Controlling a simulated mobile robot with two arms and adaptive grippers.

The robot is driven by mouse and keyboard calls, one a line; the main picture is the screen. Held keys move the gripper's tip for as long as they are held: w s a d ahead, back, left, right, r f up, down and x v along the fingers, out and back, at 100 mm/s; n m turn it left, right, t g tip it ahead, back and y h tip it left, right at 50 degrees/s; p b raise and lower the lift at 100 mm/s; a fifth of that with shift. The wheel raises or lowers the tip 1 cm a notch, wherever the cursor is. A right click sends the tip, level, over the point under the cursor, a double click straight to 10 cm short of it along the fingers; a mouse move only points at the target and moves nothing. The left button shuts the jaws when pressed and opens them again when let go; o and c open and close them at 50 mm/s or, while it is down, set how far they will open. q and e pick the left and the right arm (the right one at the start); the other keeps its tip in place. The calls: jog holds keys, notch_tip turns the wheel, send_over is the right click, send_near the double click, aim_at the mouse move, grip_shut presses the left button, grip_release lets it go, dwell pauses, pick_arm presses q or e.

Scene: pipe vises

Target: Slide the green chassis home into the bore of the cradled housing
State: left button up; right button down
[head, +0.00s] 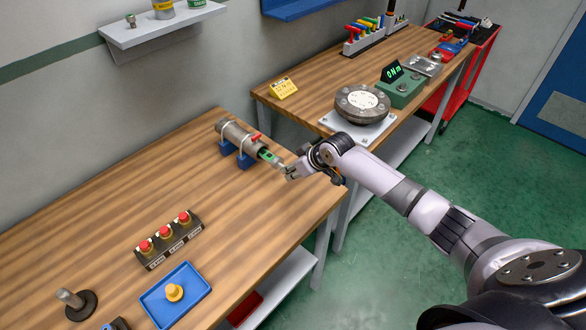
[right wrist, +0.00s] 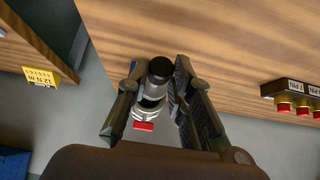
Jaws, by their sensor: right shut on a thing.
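The grey cylindrical housing (head: 236,134) lies in blue cradles (head: 245,160) near the back right of the near table, with a red handle (head: 256,137) by its right end. The green chassis (head: 266,155) shows at the housing's right end, lined up with it. Part of it is outside; how deep it sits is hidden. My right gripper (head: 291,172) is shut on the chassis's outer end. In the right wrist view, a grey and black cylindrical part (right wrist: 153,92) with a red piece below lies between the fingers (right wrist: 157,100). My left gripper is out of view.
A red-button box (head: 168,240), a blue tray (head: 182,305) with a yellow piece and a dark post stand nearer on this table. A yellow sign (head: 284,88) and a round flanged fixture (head: 362,103) stand on the other table. Table space in front of the cradles is clear.

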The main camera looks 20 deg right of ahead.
aim_at(270, 157)
jog(key=shift+w+a+b, duration=0.3)
jog(key=shift+w+b, duration=0.15)
jog(key=shift+w, duration=0.35)
jog(key=shift+w+a+b, duration=0.35)
jog(key=shift+w+b, duration=0.15)
jog(key=shift+w, duration=0.25)
jog(key=shift+w+a+b, duration=0.3)
jog(key=shift+w+b, duration=0.15)
jog(key=shift+w, duration=0.35)
jog(key=shift+w+a, duration=0.1)
jog(key=shift+w, duration=0.1)
jog(key=shift+w+a+b, duration=0.35)
jog(key=shift+w+b, duration=0.25)
jog(key=shift+w, duration=0.2)
jog(key=shift+w+a+b, duration=0.3)
jog(key=shift+w+b, duration=0.25)
jog(key=shift+w, duration=0.2)
jog(key=c, duration=1.3)
grip_release()
jog(key=shift+c, duration=0.2)
